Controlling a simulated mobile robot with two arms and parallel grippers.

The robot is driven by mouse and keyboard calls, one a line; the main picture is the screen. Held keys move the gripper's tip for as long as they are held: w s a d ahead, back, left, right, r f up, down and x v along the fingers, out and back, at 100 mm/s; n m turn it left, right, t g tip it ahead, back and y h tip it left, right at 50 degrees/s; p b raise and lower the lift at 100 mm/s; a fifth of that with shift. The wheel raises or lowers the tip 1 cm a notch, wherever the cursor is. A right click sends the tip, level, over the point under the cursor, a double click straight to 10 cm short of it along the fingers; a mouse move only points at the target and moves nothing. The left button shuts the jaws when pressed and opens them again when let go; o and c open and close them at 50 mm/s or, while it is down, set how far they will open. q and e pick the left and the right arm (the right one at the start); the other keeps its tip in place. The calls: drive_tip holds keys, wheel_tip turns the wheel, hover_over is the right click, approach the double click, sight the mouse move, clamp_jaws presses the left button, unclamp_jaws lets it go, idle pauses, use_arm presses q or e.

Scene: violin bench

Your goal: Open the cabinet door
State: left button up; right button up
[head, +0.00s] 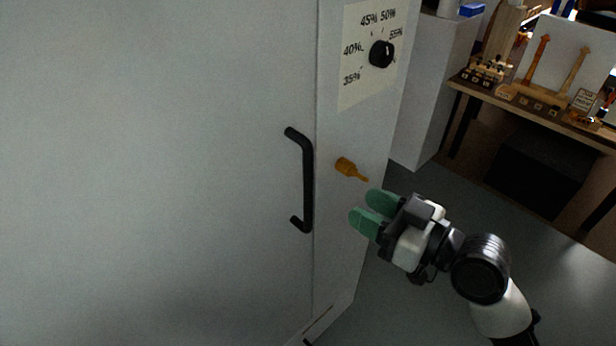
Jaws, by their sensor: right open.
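The cabinet door (160,170) is a large pale grey panel filling the left of the head view. It appears closed, its edge lying along the cabinet's front frame. A black bar handle (308,185) stands upright near the door's right edge. My right gripper (362,210) has green fingers and is open and empty. It is to the right of the handle's lower part, apart from it in the picture, with its fingers pointing left. My left gripper is not in view.
On the cabinet's side strip are a black dial (381,54) with percent marks and an orange peg-like part (350,168), just above my right gripper. A workbench (535,105) with violin parts stands at the right. Grey floor (400,310) lies clear below.

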drive_tip(key=w+a+r+n+y+p, duration=0.1)
drive_tip(key=w+a+r+p, duration=0.1)
drive_tip(key=w+a, duration=0.3)
drive_tip(key=a+p, duration=0.1)
drive_tip(key=a, duration=0.3)
drive_tip(key=shift+w, duration=0.15)
clamp_jaws()
